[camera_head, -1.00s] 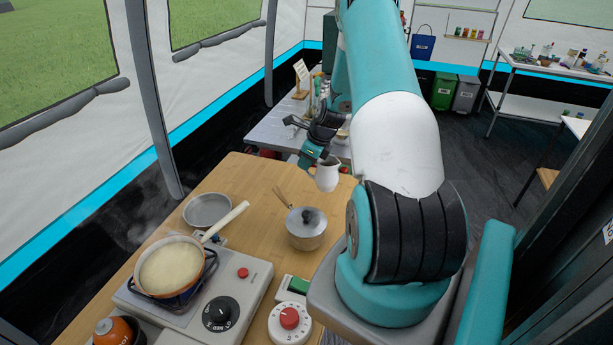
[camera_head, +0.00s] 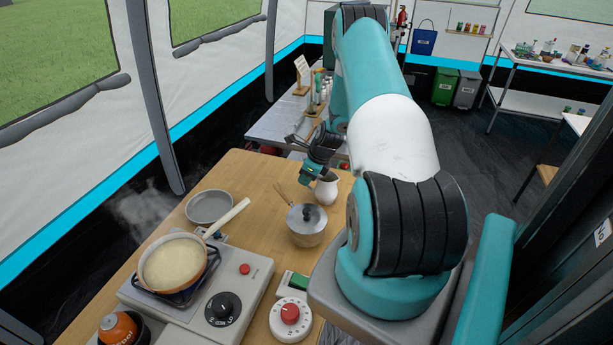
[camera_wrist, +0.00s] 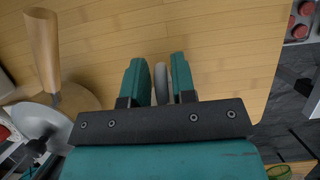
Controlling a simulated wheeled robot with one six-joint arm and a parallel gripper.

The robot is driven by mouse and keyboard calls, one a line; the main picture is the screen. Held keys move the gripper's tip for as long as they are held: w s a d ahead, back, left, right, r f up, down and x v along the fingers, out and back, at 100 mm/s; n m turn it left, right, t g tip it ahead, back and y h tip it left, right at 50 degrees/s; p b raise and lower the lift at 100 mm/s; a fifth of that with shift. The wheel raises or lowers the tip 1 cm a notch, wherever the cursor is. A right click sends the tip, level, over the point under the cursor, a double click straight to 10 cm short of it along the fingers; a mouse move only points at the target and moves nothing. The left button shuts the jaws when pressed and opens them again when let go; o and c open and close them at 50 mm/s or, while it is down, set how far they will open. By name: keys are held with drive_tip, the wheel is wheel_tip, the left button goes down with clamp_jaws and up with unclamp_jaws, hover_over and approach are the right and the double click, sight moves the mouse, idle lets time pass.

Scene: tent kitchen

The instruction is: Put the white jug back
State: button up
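The white jug (camera_head: 326,190) is upright at the far right part of the wooden table (camera_head: 255,172), just behind the lidded pot. It looks to be at the table top, though its base is partly hidden by the pot. My gripper (camera_head: 318,172) is at the jug's upper left side. In the wrist view, a pale narrow piece that looks like the jug's handle (camera_wrist: 161,84) lies between my two teal fingers (camera_wrist: 160,80), which are close around it. The jug's body is hidden in the wrist view.
A pan of pale food (camera_head: 173,262) steams on the burner, near an empty grey dish (camera_head: 209,206). A metal table (camera_head: 284,125) lies beyond.

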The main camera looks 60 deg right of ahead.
drive_tip(key=shift+o, duration=1)
drive_tip(key=shift+r, duration=0.1)
